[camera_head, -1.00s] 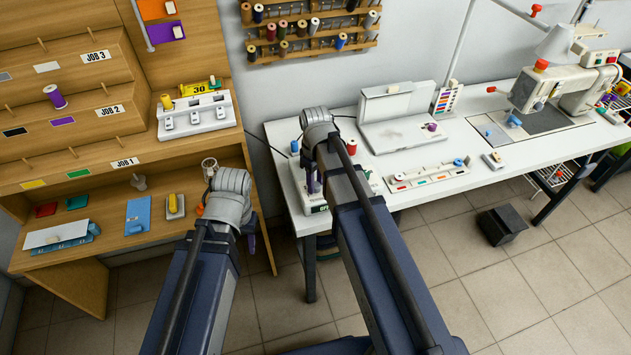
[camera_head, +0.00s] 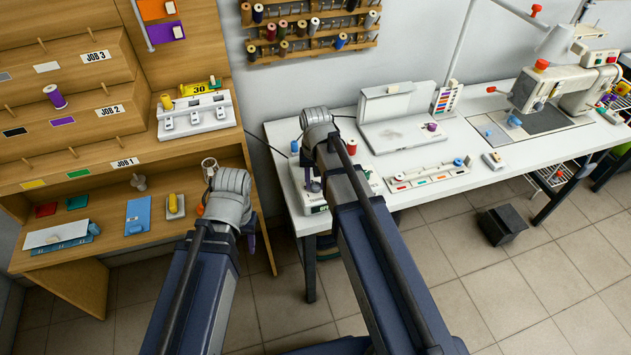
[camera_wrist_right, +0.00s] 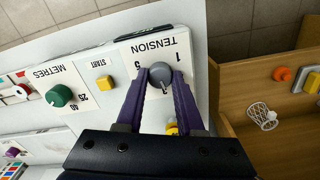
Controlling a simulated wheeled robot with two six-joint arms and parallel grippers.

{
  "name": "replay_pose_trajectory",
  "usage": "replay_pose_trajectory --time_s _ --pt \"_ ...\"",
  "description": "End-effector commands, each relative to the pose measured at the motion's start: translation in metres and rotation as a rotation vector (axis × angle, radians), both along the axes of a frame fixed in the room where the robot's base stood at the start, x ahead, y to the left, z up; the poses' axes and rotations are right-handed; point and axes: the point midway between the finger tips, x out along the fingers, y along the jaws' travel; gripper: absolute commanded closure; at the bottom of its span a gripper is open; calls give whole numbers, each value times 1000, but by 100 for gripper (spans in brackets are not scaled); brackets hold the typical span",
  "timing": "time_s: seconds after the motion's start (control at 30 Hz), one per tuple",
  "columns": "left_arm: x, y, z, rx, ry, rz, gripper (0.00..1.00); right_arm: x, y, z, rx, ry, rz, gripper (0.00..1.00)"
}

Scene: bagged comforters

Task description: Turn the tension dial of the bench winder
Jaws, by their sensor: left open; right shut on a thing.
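The bench winder (camera_head: 314,199) is a white box at the left end of the white table, partly hidden by my right arm. In the right wrist view, its panel (camera_wrist_right: 118,64) appears upside down. The grey tension dial (camera_wrist_right: 160,75) sits below the word TENSION, with numbers around it and a pale mark on its lower side. My right gripper (camera_wrist_right: 160,82) has its purple fingers shut on the dial, one on each side. In the head view, the right gripper (camera_head: 313,178) is partly covered by its wrist. My left gripper (camera_head: 252,242) is mostly hidden behind its arm, away from the winder.
A green METRES dial (camera_wrist_right: 59,96) and yellow START button (camera_wrist_right: 104,83) share the panel. A wooden job rack (camera_head: 75,120) stands at the left. A red spool (camera_head: 351,147), a coloured strip tray (camera_head: 430,177) and a sewing machine (camera_head: 560,88) stand on the table.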

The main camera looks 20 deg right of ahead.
Motion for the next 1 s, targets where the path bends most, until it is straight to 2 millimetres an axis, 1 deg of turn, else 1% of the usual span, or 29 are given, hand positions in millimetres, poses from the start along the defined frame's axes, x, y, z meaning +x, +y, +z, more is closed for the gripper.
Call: replay_pose_trajectory --time_s 0.2,0.4,1.0 --pt "0 0 0 0 0 0 50 0 0 0 0 1 -120 100" --pt "0 0 0 0 0 0 50 0 0 0 0 1 -185 100" --pt "0 0 0 0 0 0 50 0 0 0 0 1 -215 100"
